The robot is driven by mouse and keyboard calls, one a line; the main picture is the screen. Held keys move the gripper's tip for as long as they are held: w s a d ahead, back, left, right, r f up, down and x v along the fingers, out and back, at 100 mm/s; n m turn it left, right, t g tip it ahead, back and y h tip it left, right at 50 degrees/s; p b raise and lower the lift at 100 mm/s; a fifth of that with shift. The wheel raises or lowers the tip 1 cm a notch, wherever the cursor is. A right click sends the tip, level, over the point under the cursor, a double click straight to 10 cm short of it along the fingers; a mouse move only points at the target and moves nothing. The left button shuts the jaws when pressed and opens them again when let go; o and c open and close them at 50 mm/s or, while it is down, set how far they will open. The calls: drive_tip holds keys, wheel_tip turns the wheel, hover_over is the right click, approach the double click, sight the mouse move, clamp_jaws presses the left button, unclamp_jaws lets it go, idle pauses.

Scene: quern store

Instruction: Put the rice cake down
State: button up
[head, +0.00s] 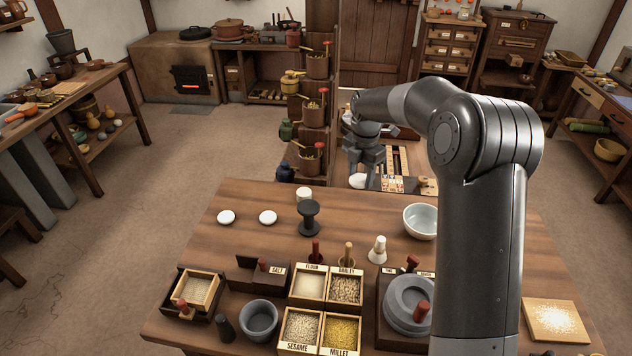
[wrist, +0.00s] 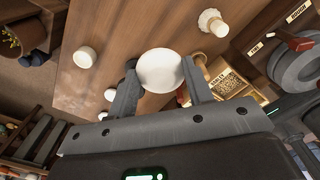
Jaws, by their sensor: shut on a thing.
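My gripper (head: 364,170) is shut on a round white rice cake (head: 358,181) and holds it at the far edge of the wooden table (head: 250,196) in the head view. In the wrist view the rice cake (wrist: 161,68) sits between the two fingers of my gripper (wrist: 160,84). I cannot tell its exact height above the table. Two similar white rounds lie on the table's left part, one farther left (head: 226,217) and one nearer the middle (head: 268,217).
A pale bowl (head: 420,221), a white pestle-like piece (head: 377,249), grain boxes (head: 345,288) and a grey quern (head: 408,303) are nearer. The far left tabletop has bare room.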

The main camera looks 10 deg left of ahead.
drive_tip(key=w+d+m, duration=0.3)
drive_tip(key=d+m, duration=0.1)
drive_tip(key=d, duration=1.7)
hover_over(422, 228)
wheel_tip(422, 228, down, 4)
drive_tip(key=shift+s+f, duration=0.1)
drive_tip(key=shift+f, duration=5.95)
drive_tip(key=o, duration=1.1)
drive_tip(key=shift+c, duration=0.2)
drive_tip(key=shift+r, duration=0.1)
wheel_tip(422, 228, up, 7)
